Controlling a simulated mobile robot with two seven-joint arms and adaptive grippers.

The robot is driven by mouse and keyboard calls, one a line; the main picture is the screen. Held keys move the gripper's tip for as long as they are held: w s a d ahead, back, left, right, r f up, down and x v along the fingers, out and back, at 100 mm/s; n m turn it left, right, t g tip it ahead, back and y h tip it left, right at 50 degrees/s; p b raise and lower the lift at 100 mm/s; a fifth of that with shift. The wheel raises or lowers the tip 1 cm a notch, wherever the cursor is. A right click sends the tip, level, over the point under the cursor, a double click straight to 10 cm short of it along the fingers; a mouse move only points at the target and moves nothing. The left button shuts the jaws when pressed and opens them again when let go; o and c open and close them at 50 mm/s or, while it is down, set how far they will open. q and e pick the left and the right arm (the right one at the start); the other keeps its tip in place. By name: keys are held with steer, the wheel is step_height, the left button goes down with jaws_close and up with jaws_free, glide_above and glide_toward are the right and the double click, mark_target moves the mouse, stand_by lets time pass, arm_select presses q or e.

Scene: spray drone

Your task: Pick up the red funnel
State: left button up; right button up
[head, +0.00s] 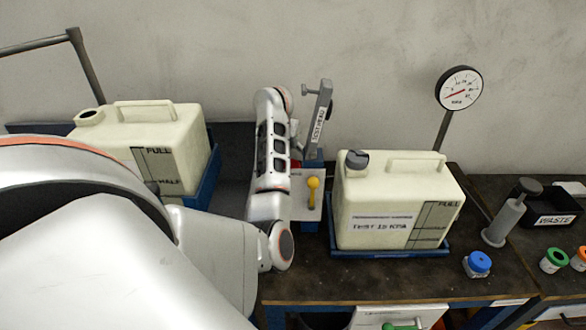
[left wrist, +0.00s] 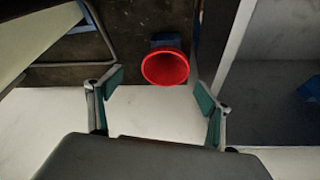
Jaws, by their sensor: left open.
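The red funnel (left wrist: 165,68) shows in the left wrist view with its round mouth facing the camera. A dark blue part shows just behind its upper rim. My left gripper (left wrist: 160,86) is open, with one finger to the left and one to the right of the funnel in the picture. The funnel appears beyond the fingertips, and neither finger visibly touches it. In the head view my left arm hides most of that spot; only a small red patch shows beside the arm, and I cannot tell whether it is the funnel. My right gripper is in neither view.
A cream canister (head: 396,205) stands in a blue tray (head: 390,254) right of my arm. Another canister (head: 170,140) stands left. A grey upright stand (head: 320,117) and a yellow-knobbed lever (head: 313,190) are close to my arm. A gauge (head: 459,88) stands at the back right.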

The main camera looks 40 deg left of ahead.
arm_select(q)
steer(key=shift+a+f, duration=0.25)
steer(key=shift+f, duration=0.6)
steer(key=x, duration=0.4)
steer(key=shift+a+f+p, duration=0.15)
steer(key=shift+a+p, duration=0.2)
steer(key=shift+a, duration=0.05)
steer(key=shift+w+f, duration=0.2)
steer(key=shift+f, duration=0.05)
steer(key=shift+c, duration=0.5)
steer(key=c, duration=1.1)
